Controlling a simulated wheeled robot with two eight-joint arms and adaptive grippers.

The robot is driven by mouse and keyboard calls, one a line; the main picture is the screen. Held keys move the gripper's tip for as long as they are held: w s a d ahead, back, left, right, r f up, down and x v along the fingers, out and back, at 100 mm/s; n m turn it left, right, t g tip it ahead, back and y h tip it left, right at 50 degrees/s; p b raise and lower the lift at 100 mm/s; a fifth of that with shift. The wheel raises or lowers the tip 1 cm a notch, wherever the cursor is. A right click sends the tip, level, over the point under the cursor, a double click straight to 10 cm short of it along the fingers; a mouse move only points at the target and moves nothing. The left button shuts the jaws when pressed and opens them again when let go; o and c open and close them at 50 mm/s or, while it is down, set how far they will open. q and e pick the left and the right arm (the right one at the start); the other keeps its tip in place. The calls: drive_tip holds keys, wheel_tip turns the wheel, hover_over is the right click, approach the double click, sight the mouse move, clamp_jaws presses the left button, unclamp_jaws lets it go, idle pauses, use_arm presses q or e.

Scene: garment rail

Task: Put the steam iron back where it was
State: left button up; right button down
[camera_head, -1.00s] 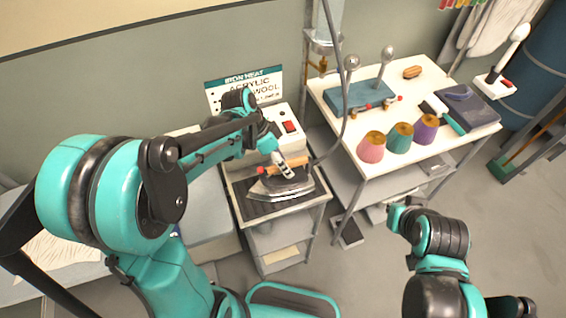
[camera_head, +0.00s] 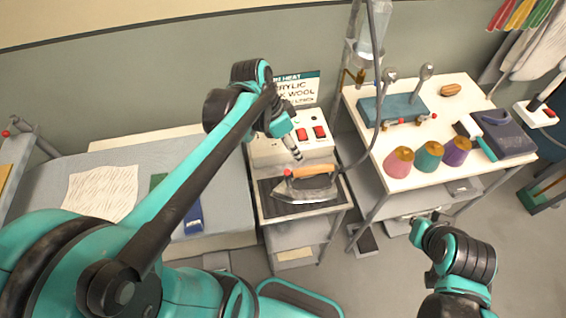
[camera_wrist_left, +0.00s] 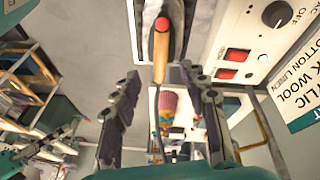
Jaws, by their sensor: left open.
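The steam iron (camera_head: 307,191) has a metal soleplate and an orange-brown handle (camera_head: 312,170). It rests flat on the dark pad (camera_head: 267,211) of a small metal stand. My left gripper (camera_head: 297,156) is just above and behind the handle, apart from it. In the left wrist view my left gripper (camera_wrist_left: 160,82) has its fingers spread with nothing between them, and the handle (camera_wrist_left: 160,48) with its red tip lies beyond the fingertips. My right gripper (camera_head: 423,222) is low at the right, away from the iron; its jaw state is unclear.
A control box with red switches (camera_head: 303,134) stands behind the iron. A grey hose (camera_head: 372,130) runs from the iron upward. The white table (camera_head: 375,165) at the right holds several thread cones. An ironing board (camera_head: 150,158) is at the left.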

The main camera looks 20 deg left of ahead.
use_arm(q)
drive_tip(key=s+a+f+n+t+y, duration=0.1)
drive_tip(key=s+n+t+y, duration=0.2)
drive_tip(key=s+n+t, duration=0.2)
drive_tip(key=s+n, duration=0.3)
drive_tip(key=shift+s+y, duration=0.2)
drive_tip(key=shift+y, duration=0.1)
drive_tip(key=shift+a+f, duration=0.1)
drive_tip(key=shift+f, duration=0.15)
wheel_tip(320, 180, down, 9)
drive_tip(key=b, duration=0.9)
drive_tip(key=shift+f, duration=0.1)
